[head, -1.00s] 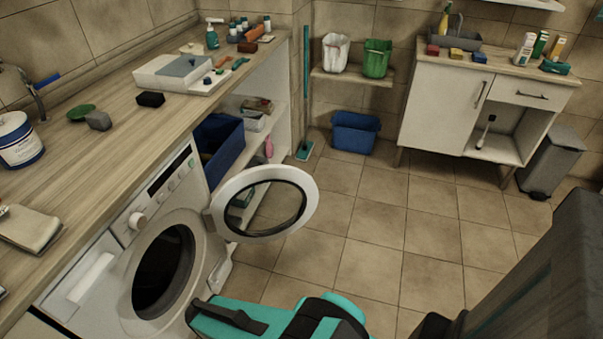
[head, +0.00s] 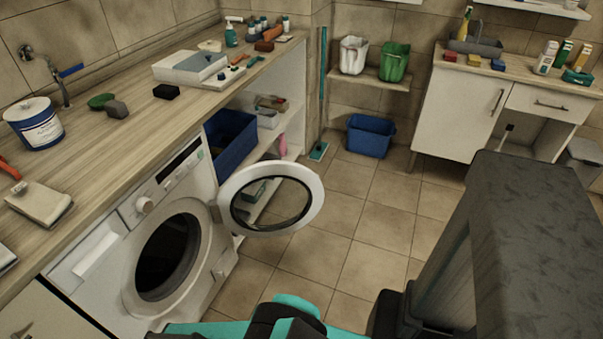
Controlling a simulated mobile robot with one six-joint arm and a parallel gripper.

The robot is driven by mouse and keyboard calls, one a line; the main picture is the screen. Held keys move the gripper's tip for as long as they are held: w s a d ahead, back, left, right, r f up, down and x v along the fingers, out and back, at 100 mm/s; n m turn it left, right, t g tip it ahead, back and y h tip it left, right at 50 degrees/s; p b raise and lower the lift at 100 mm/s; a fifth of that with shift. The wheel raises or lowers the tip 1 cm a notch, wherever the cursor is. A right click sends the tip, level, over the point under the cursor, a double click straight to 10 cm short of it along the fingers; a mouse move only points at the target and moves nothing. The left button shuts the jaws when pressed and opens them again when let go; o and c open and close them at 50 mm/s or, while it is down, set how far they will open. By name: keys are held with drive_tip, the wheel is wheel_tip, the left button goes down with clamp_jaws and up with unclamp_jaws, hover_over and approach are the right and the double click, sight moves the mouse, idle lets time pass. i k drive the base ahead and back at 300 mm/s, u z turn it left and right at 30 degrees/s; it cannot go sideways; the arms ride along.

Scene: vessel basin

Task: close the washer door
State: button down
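The washer (head: 94,260) stands under the left end of the wooden counter. Its round door (head: 232,228), with a white ring and clear glass, is open and swung out to the right, hinged at the right of the opening. The dark drum opening (head: 168,258) is uncovered. My gripper's fingers do not show. Teal and black parts, seemingly of my arm, show at the bottom edge, below and apart from the door. A large dark grey part of mine fills the lower right.
Tiled floor (head: 340,215) right of the door is clear. A blue bin (head: 370,136) stands at the back wall beside a teal mop (head: 321,100). Open shelving with a dark blue box (head: 236,152) is behind the door. A white cabinet (head: 457,112) stands at the back right.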

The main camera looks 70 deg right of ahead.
sight(222, 209)
drive_tip(key=u, duration=0.65)
drive_tip(key=k, duration=1.5)
drive_tip(key=z, duration=0.8)
drive_tip(key=i, duration=0.95)
drive_tip(key=u, duration=0.1)
